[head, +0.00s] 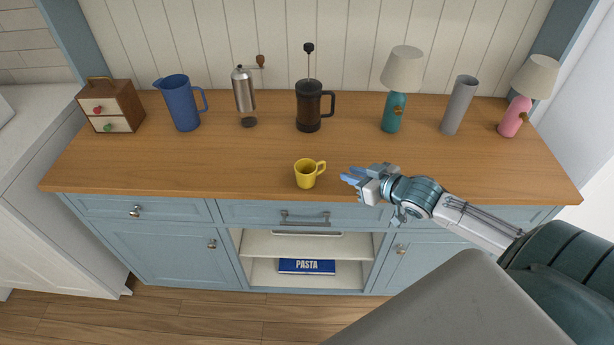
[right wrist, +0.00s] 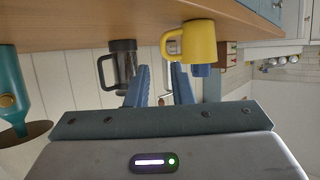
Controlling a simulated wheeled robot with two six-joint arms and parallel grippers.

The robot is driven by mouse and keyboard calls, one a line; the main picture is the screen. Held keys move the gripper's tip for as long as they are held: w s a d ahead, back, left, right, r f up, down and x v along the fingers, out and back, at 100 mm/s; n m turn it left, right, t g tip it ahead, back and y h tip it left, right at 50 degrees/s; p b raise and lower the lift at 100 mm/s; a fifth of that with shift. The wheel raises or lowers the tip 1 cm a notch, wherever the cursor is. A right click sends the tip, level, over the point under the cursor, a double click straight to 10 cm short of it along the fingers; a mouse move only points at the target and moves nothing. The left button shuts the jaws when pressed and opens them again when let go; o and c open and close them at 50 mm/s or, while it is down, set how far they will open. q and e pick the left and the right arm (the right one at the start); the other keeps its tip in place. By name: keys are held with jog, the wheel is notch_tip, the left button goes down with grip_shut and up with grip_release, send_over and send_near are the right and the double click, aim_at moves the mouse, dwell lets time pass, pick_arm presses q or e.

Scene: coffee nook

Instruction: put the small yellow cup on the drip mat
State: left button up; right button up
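The small yellow cup (head: 304,174) stands upright near the front edge of the wooden counter, its handle pointing right. My right gripper (head: 346,175) is just right of the cup, apart from its handle, with blue fingers pointing left. In the right wrist view, which is upside down, my right gripper (right wrist: 159,80) is open with nothing between its fingers. The yellow cup (right wrist: 200,42) shows there beyond the fingers, to the right of the gap. I cannot make out a drip mat in either view. My left gripper is not in view.
Along the back of the counter (head: 220,165) stand a small drawer box (head: 110,105), a blue pitcher (head: 181,105), a grinder (head: 243,95), a dark coffee press (head: 308,107), a teal lamp (head: 393,112), a grey cylinder (head: 459,105) and a pink lamp (head: 514,117). The counter left of the cup is clear.

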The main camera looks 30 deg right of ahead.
aim_at(311, 172)
jog(key=x, duration=0.3)
jog(key=shift+w+a+f+b, duration=0.1)
jog(key=shift+w+f+b, duration=0.15)
jog(key=shift+w+b, duration=0.15)
jog(key=shift+w+a+f, duration=0.1)
jog(key=shift+w+a, duration=0.15)
jog(key=shift+w, duration=0.25)
jog(key=shift+p+x, duration=0.55)
jog(key=shift+x, duration=1.6)
jog(key=shift+s+a, duration=0.1)
grip_shut()
